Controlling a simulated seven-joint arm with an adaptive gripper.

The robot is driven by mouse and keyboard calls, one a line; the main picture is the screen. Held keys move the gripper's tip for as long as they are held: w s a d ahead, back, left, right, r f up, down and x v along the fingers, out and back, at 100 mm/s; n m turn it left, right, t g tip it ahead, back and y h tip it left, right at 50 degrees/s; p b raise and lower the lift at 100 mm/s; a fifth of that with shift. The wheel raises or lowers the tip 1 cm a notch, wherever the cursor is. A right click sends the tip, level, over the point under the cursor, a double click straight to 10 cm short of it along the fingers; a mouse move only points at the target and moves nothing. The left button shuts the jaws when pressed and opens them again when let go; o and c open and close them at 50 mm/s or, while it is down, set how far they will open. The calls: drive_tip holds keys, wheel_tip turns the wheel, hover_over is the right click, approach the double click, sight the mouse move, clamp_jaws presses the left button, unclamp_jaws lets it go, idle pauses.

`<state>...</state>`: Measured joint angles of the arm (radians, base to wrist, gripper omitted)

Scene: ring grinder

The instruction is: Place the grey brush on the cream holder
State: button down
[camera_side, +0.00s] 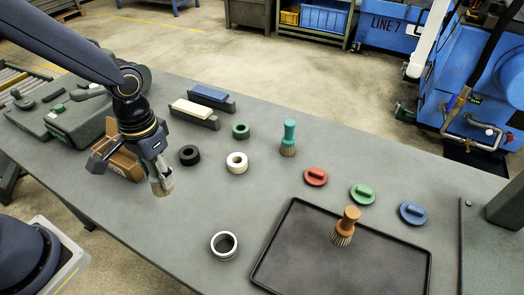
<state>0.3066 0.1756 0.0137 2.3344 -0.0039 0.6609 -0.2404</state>
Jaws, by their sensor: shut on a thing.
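My gripper (156,170) is at the left part of the table and points down. It is shut on the grey brush (162,187). The brush's pale bristles hang downward below the fingers, and its handle is mostly hidden by the fingers. The brush appears to be above the table. A block with a cream top (192,109) also stands farther back.
A black ring (189,155) lies between my gripper and the cream ring. A green ring (240,131), a teal brush (289,138) and a blue-topped block (211,95) are nearby. A cardboard box (122,162) is behind my gripper. A dark tray (290,262) bears an orange brush (346,225).

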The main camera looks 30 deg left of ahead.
drive_tip(key=w+d+r+m, duration=0.2)
drive_tip(key=w+d+r, duration=0.1)
drive_tip(key=w+r, duration=0.35)
approach(237, 159)
drive_tip(key=shift+s+a, duration=0.15)
drive_tip(key=shift+s, duration=0.6)
drive_tip(key=shift+w+f, duration=0.4)
drive_tip(key=shift+f, duration=0.05)
drive_tip(key=shift+w+f, duration=0.2)
drive_tip(key=shift+f, duration=1.55)
drive_tip(key=c, duration=0.6)
unclamp_jaws()
drive_tip(key=shift+f, duration=0.15)
drive_tip(key=shift+c, duration=0.2)
